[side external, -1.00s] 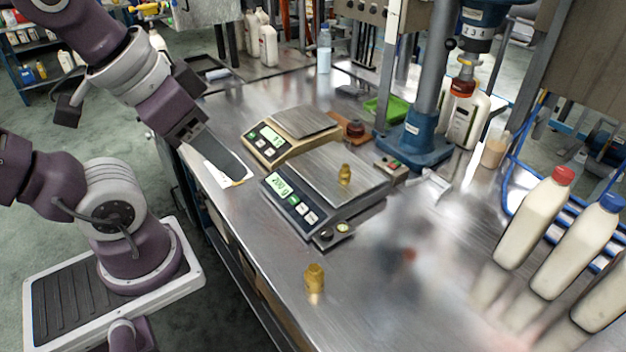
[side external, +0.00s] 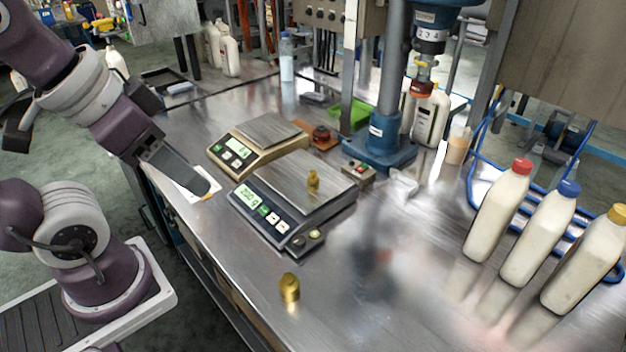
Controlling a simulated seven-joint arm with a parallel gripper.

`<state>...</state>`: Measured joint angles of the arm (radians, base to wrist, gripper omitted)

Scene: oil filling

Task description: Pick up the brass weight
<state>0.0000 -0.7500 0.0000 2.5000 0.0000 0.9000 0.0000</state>
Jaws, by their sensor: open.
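One brass weight (side external: 313,180) stands upright on the steel pan of the front grey scale (side external: 285,217). A larger brass weight (side external: 289,288) stands upright on the bare steel bench (side external: 345,325), in front of that scale. My gripper (side external: 203,188) is at the left, above the bench's left edge and left of the scales. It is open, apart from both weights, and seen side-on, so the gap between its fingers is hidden. The front scale's display is lit, with digits too small to read surely.
A tan scale (side external: 258,147) stands behind the grey one. A blue press stand (side external: 380,145) rises behind them. White bottles with red (side external: 500,215), blue (side external: 541,237) and yellow caps (side external: 588,263) stand at right. The bench front is mostly clear.

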